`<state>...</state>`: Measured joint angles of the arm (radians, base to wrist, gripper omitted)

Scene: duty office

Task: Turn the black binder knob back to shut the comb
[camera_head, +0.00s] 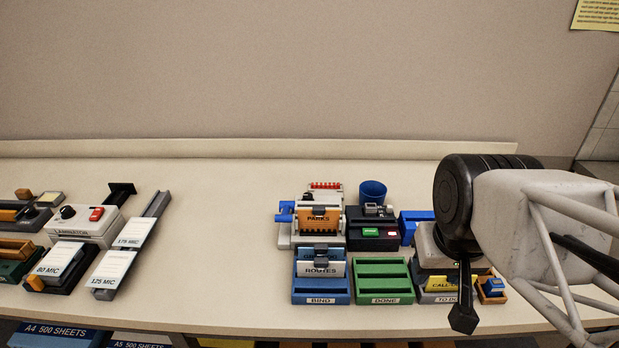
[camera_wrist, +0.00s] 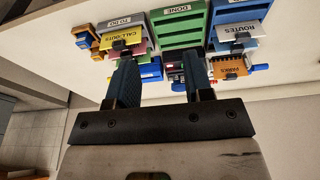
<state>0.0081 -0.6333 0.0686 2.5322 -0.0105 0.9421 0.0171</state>
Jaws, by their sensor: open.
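My gripper (camera_head: 463,312) is well to the right of the binder, pointing down. In the wrist view its fingers (camera_wrist: 161,85) are apart with nothing held between them.
A black device (camera_head: 372,241) with a green display stands right of the binder, a blue cup (camera_head: 372,192) behind it. In front are the blue BIND tray (camera_head: 320,299) and empty green DONE tray (camera_head: 384,270). A laminator (camera_head: 85,224) stands left. Clear table (camera_head: 215,250) lies between.

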